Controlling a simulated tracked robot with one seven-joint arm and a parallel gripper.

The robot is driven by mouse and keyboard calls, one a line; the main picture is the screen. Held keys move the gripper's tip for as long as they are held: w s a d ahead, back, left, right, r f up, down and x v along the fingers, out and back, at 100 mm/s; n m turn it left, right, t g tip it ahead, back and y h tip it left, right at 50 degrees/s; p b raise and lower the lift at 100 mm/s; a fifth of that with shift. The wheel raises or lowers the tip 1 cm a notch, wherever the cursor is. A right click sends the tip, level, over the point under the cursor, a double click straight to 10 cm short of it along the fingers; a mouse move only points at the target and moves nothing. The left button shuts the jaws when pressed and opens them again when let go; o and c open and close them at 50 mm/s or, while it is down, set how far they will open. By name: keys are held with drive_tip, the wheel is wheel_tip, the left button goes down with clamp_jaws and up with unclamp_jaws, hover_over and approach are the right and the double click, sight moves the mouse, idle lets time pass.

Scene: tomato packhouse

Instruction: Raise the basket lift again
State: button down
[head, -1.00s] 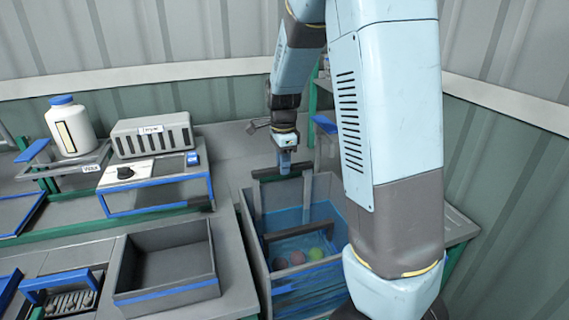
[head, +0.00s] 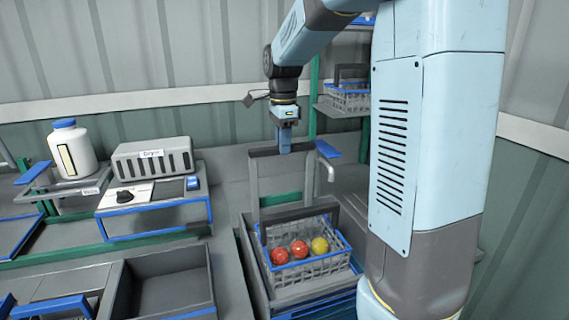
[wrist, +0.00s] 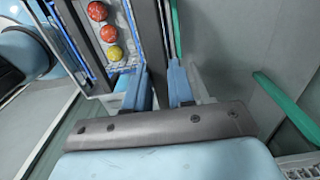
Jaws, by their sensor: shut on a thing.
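My gripper (head: 285,140) is shut on the dark top bar of the basket lift (head: 262,152). The lift's upright frame runs down from that bar to a grey wire basket (head: 305,286) with a blue rim. The basket holds two red tomatoes and one yellow tomato (head: 320,245). It is up at the mouth of the wash tank (head: 247,268), with its rim above the tank's edge; its lowest part is hard to make out. In the wrist view, my two blue fingers (wrist: 160,88) close around the bar, with the tomatoes (wrist: 109,33) beyond them.
A dryer (head: 152,160) and a white bottle (head: 74,150) stand at the left. An empty grey bin (head: 165,290) sits left of the tank. A shelf with another basket (head: 345,98) is behind right, close to my arm.

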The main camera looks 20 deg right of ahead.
drive_tip(key=shift+w+r, duration=0.15)
drive_tip(key=shift+r, duration=2.15)
drive_tip(key=c, duration=1.4)
unclamp_jaws()
drive_tip(key=o, duration=0.4)
drive_tip(key=shift+f, duration=0.1)
drive_tip(key=shift+o, duration=0.2)
wheel_tip(320, 180, up, 14)
drive_tip(key=shift+f, duration=0.15)
